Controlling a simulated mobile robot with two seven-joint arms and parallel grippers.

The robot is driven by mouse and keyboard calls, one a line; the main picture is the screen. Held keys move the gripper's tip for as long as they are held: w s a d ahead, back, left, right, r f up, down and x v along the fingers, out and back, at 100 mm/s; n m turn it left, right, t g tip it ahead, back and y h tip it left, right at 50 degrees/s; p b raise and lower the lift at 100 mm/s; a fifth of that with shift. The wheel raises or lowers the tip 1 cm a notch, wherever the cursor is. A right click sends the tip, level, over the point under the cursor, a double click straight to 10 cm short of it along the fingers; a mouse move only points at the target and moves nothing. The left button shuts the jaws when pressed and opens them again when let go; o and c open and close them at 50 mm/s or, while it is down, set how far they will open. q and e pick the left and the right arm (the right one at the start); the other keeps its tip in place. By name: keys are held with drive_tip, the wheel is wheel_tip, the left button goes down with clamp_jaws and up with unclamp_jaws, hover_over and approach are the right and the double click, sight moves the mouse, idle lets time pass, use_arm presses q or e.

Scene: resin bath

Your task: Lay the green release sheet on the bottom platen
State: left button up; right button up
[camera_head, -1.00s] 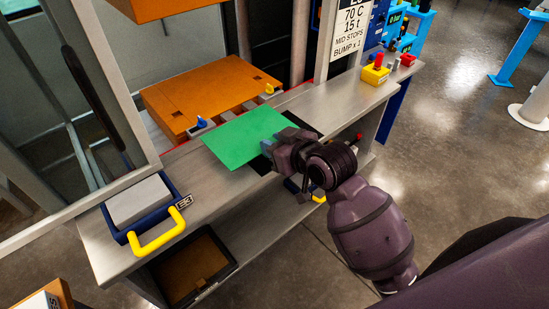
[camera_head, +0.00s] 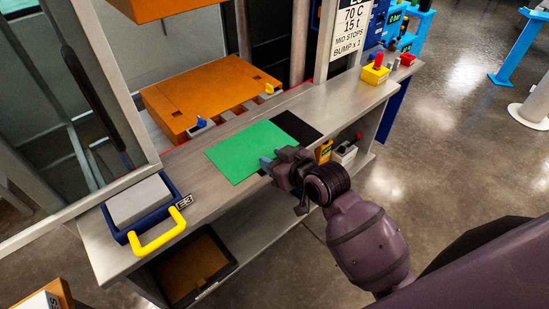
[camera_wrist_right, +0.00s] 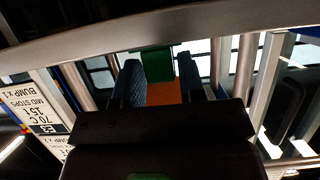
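The green release sheet (camera_head: 243,151) is flat and sits over the steel bench, near its front edge; I cannot tell whether it touches the bench. My right gripper (camera_head: 267,164) is at its right, near side. In the right wrist view a green piece (camera_wrist_right: 158,65) fills most of the gap between the two fingers, and it appears held. The bottom platen (camera_head: 212,95) is the orange slab behind the bench, and no sheet lies on it. My left gripper is in neither view.
A black mat (camera_head: 298,126) shows beyond the sheet. A blue tray (camera_head: 121,236) with a yellow handle stands at the bench's left end. Yellow and blue knobs (camera_head: 199,122) sit before the platen. The orange upper platen (camera_head: 148,8) hangs above. A yellow button box (camera_head: 375,74) is at right.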

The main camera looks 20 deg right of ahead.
drive_tip(key=shift+o, duration=1.3)
drive_tip(key=shift+r, duration=0.15)
drive_tip(key=v, duration=1.2)
drive_tip(key=s+d+f+m+h, duration=0.1)
drive_tip(key=s+d+f+h, duration=0.1)
drive_tip(key=f, duration=1)
drive_tip(key=s+d+f+m+g+h, duration=0.1)
drive_tip(key=s+d+f+m+h, duration=0.1)
drive_tip(key=s+d+f, duration=0.2)
wheel_tip(320, 180, down, 8)
drive_tip(key=s, duration=0.3)
drive_tip(key=shift+d+h+b, duration=0.35)
drive_tip(key=shift+d+h, duration=0.05)
drive_tip(key=shift+w+d, duration=0.1)
